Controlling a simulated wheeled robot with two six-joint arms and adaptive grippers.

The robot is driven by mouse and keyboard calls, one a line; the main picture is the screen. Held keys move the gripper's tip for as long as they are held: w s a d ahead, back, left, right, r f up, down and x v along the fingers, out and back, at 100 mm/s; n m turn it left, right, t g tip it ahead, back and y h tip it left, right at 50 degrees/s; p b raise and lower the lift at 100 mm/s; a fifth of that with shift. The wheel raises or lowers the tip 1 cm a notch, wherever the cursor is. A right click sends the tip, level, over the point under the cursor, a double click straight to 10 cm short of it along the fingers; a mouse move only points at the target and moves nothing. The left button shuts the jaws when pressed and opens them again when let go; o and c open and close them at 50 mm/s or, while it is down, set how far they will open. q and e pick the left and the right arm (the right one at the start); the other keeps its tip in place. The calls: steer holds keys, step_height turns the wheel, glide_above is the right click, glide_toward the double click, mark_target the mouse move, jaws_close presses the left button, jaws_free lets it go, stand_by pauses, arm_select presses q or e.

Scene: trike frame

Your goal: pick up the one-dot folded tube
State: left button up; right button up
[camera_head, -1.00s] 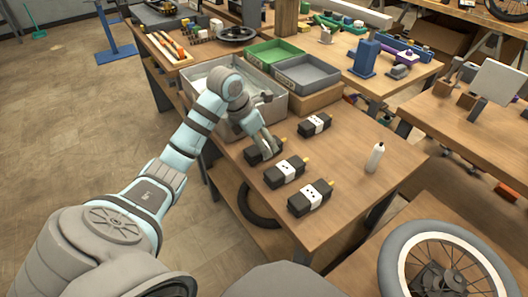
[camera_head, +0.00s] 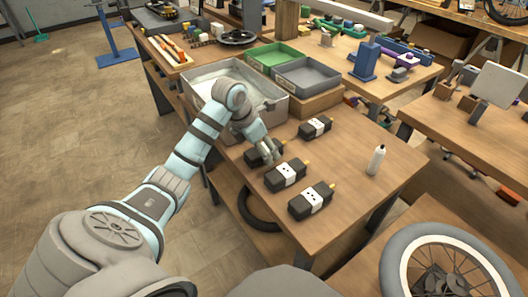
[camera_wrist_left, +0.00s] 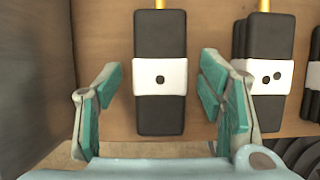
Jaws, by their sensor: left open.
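The one-dot folded tube (camera_wrist_left: 160,112) is a black block with a white band, one dark dot and a yellow tip. In the left wrist view it lies between the two fingers, its near end toward the palm. In the head view the tube (camera_head: 252,158) lies on the wooden table, partly hidden by my left gripper (camera_head: 268,156). That gripper is open, with its fingers on either side of the tube in the wrist view and a visible gap on each side. I cannot tell the height of the fingertips above the table. My right gripper is not in view.
A two-dot tube (camera_wrist_left: 265,110) lies close to the right finger. In the head view similar tubes (camera_head: 286,175), (camera_head: 312,200) and (camera_head: 315,127) lie nearby. A grey bin (camera_head: 282,105) stands behind, and a white bottle (camera_head: 376,160) stands at the right.

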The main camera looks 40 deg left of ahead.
arm_select(q)
steer(key=c, duration=1.3)
